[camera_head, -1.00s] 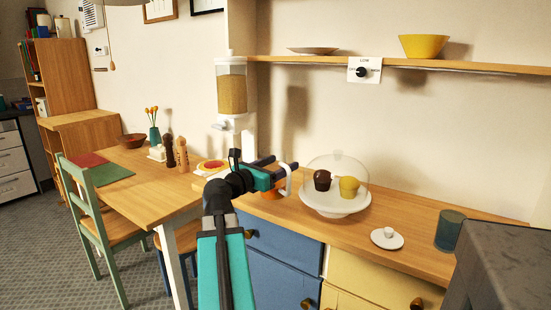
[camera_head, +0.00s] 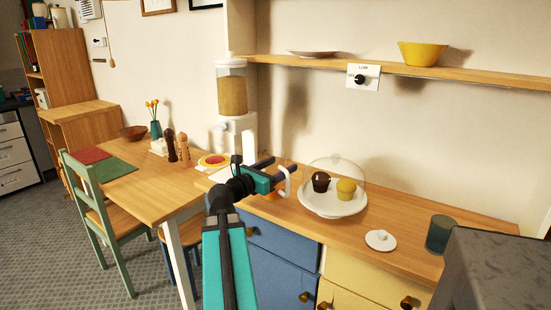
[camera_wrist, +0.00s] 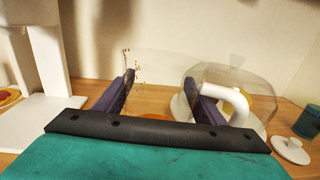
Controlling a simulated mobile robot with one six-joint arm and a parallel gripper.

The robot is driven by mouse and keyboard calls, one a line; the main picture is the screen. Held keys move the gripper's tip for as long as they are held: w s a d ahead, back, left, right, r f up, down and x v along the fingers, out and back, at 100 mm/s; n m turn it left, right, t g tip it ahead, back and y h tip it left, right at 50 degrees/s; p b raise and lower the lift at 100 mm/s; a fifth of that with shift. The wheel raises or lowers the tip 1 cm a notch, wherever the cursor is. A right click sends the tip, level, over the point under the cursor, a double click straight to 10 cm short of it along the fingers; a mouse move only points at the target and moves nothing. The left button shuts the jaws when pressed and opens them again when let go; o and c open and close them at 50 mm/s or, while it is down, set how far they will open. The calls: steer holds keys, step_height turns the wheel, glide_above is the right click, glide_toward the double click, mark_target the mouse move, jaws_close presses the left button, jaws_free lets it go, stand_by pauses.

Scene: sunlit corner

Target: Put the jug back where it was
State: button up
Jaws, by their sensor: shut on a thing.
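The jug looks clear, with a thick white handle (camera_wrist: 240,101) on its right side in the wrist view. Its see-through wall is faint, and an orange patch shows low between the fingers. My gripper (camera_wrist: 160,82) is shut on the jug, one dark finger on each side. In the head view, my gripper (camera_head: 277,171) is over the counter, left of the domed cake stand, and the white jug handle (camera_head: 284,183) shows beside its fingers. The arm hides much of the jug. I cannot tell whether its bottom touches the counter.
A glass dome covers two muffins on a white cake stand (camera_head: 332,207) close to the right. A white lid (camera_head: 381,241) and a dark green tumbler (camera_head: 440,234) are farther right. A grain dispenser (camera_head: 231,92) stands at left. A shelf (camera_head: 310,64) runs above.

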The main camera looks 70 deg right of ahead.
steer(key=p, duration=0.5)
steer(key=shift+d+r, duration=0.1)
steer(key=shift+r, duration=0.05)
steer(key=shift+w+d, duration=0.15)
steer(key=w+d+f+p, duration=0.1)
steer(key=w+d, duration=0.4)
steer(key=d, duration=0.7)
steer(key=shift+f, duration=0.3)
steer(key=shift+f, duration=1.75)
steer(key=o, duration=1.5)
steer(key=shift+f, duration=0.15)
